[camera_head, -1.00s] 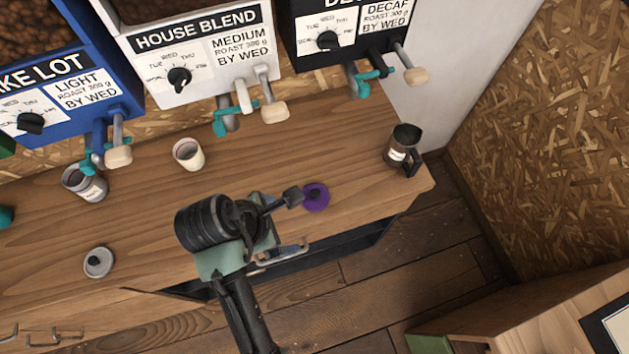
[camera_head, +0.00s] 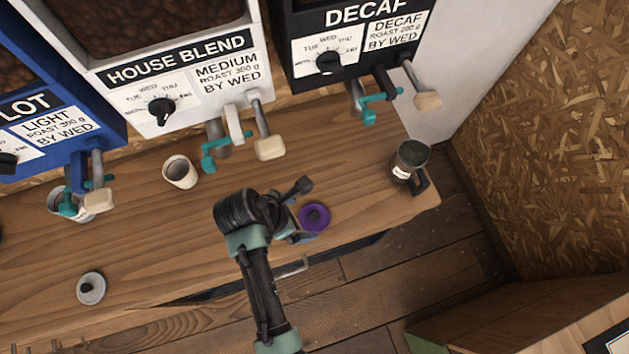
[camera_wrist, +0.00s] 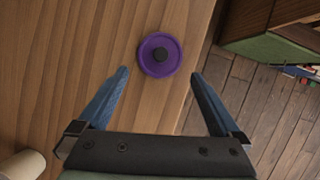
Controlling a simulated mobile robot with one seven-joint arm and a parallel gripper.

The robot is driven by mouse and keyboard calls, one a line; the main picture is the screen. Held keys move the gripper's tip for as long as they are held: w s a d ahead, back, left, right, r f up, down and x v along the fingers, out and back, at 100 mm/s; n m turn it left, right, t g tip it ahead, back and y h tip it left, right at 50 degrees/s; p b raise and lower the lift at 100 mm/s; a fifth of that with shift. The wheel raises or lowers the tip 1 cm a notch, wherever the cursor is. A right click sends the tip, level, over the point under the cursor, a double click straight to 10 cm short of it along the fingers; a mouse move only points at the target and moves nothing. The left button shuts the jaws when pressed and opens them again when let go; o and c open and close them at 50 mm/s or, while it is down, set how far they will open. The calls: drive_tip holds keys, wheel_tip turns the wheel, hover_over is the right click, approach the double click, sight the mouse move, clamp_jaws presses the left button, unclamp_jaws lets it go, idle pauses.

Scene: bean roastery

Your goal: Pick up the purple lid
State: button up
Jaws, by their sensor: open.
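The purple lid (camera_head: 314,218) is a round disc with a dark knob, lying flat on the wooden counter near its front edge. In the wrist view the purple lid (camera_wrist: 160,55) lies ahead of my gripper (camera_wrist: 158,75), a little beyond the fingertips and roughly centred between their lines. My gripper is open and empty, its two blue fingers spread wider than the lid. In the head view my gripper (camera_head: 299,222) is just left of the lid, partly hidden behind my wrist.
On the counter (camera_head: 350,180) are a cream cup (camera_head: 180,172), a dark mug (camera_head: 408,162) at the right end, a grey lid (camera_head: 91,288) at left and a canister (camera_head: 62,200). Bean dispensers with handles (camera_head: 268,145) overhang the back. Open floor lies beyond the front edge.

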sight(310, 218)
drive_tip(key=shift+d+p+x, duration=0.2)
drive_tip(key=shift+p+x, duration=0.25)
drive_tip(key=shift+x, duration=2.15)
drive_tip(key=shift+r, duration=0.1)
drive_tip(key=shift+c, duration=0.2)
drive_tip(key=c, duration=0.9)
